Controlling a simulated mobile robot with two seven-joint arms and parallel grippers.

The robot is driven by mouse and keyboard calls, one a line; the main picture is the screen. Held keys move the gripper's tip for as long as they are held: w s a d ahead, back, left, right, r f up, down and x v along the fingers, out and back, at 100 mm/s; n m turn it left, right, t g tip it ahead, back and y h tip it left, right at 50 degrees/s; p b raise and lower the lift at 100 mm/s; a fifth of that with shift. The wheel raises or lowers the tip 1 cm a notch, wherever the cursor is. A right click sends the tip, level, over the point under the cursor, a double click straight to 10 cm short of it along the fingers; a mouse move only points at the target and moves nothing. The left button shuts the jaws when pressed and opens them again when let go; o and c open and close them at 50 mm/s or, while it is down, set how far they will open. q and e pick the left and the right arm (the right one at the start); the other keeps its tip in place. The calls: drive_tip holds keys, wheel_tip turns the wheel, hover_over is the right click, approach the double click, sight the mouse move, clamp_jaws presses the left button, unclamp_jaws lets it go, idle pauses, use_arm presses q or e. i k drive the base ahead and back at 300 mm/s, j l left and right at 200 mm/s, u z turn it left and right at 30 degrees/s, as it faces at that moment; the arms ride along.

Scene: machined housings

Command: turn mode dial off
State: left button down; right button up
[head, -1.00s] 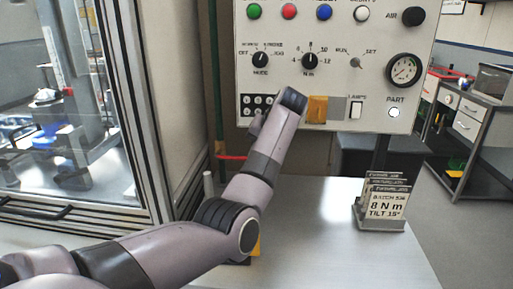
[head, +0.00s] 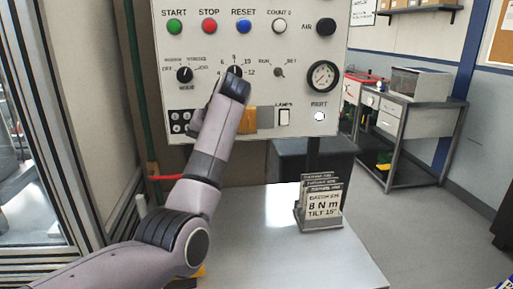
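The mode dial (head: 184,75) is a round black knob at the left of the grey control panel (head: 300,98). Printed positions, OFF at the far left and JOG at the right, arc over it. Its pale mark seems to point up and right, but it is too small to read surely. My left arm rises from the lower left, and its dark end (head: 235,86) stands in front of the N m dial (head: 236,71), right of the mode dial. The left gripper's fingers are hidden behind this arm end. My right gripper is not in view.
Green, red, blue and white buttons run along the panel's top, with a black AIR knob (head: 326,27) and a gauge (head: 324,76) at right. A card holder (head: 321,212) stands on the white table (head: 262,250). A glazed enclosure is at left.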

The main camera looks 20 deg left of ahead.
sight(185, 75)
drive_tip(key=k+l, duration=0.8)
